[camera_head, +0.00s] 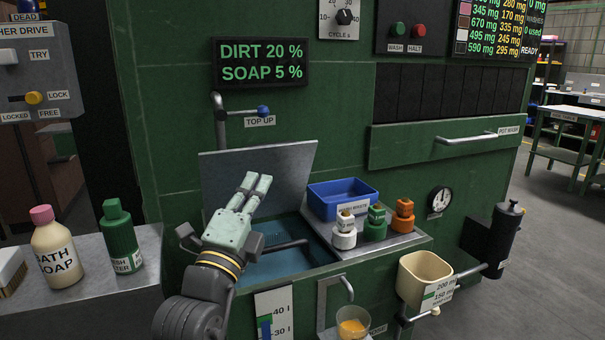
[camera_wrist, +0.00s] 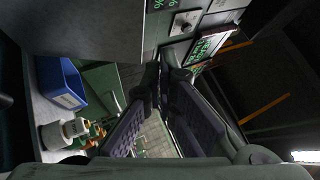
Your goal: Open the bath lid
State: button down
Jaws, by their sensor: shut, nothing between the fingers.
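The bath lid (camera_head: 296,165) is a flat grey panel standing raised and tilted back behind the bath. The open bath (camera_head: 285,268) shows blue-green liquid below it. My gripper (camera_head: 258,184) is in front of the lid and over the bath, its fingers pointing up and to the right. The fingers are shut and empty; they also show in the wrist view (camera_wrist: 160,78). I cannot tell whether they touch the lid. My gripper and wrist hide the lid's lower left part and some of the bath.
A blue bin (camera_head: 342,197) and white, green and orange capped bottles (camera_head: 374,226) stand right of the bath. A tap (camera_head: 220,112) rises behind the lid. A soap bottle (camera_head: 57,250) and green bottle (camera_head: 120,240) stand on the left counter. A beige cup (camera_head: 425,277) hangs at right.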

jog(key=d+f+m+g+h, duration=0.3)
jog(key=d+f+m, duration=0.1)
jog(key=d, duration=0.2)
jog(key=w+d+r+p, duration=0.1)
jog(key=w, duration=0.3)
jog(key=w+d+r+p, duration=0.1)
jog(key=w+r+p, duration=0.1)
jog(key=w, duration=0.2)
jog(key=w+d+r+p, duration=0.1)
jog(key=w+r, duration=0.1)
jog(key=w, duration=0.2)
jog(key=shift+w+d+p, duration=0.1)
jog(key=shift+d+p, duration=0.15)
jog(key=shift+p, duration=0.1)
jog(key=shift+r, duration=0.1)
